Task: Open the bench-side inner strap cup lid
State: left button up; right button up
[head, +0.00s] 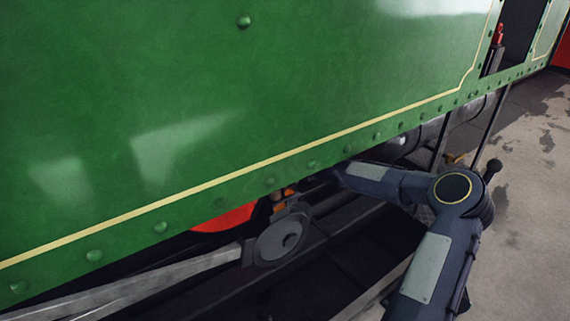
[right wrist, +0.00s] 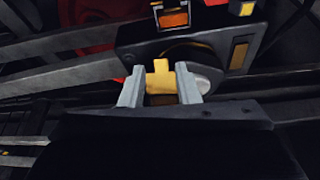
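In the right wrist view, the two light grey fingers of my right gripper (right wrist: 161,92) stand apart, one on each side of a brass-yellow piece with an upright tab (right wrist: 160,75). It may be the cup lid; I cannot tell whether the fingers press on it. A dark brown patch shows just below it between the fingers. Higher up is an orange block in a grey frame (right wrist: 174,19). In the head view, my right arm reaches left under the green side panel (head: 250,90), and its gripper is hidden. My left gripper is in neither view.
Grey rods (head: 160,285) and a round rod end (head: 281,240) lie below the panel. A red part (head: 225,217) sits behind them. The panel's lower edge hangs close over my right forearm. Clear floor (head: 530,200) lies to the right.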

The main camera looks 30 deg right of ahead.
jog(key=shift+x, duration=2.05)
jog(key=shift+f, duration=0.15)
jog(key=shift+c, duration=0.4)
grip_shut()
jog(key=shift+b, duration=0.3)
